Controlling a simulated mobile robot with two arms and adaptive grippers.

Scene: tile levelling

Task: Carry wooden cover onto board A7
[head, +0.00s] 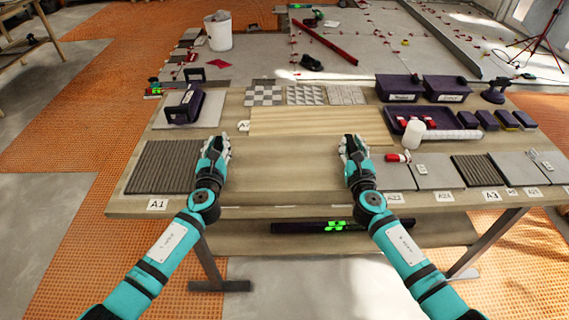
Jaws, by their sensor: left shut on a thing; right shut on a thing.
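Both my grippers are over the table with their fingers closed. The left gripper (219,147) and the right gripper (350,148) are level with each other. Between them is a wood-coloured panel, which I take for the wooden cover (285,178). Its outline blends with the wooden table, so its edges and its height above the table are hard to tell. Board A7 appears to be the pale wooden board (315,122) lying just behind the grippers. Its label, at its left end, is too small to read fully. The fingers hide where they touch the cover.
A dark caddy (182,107) stands at back left.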

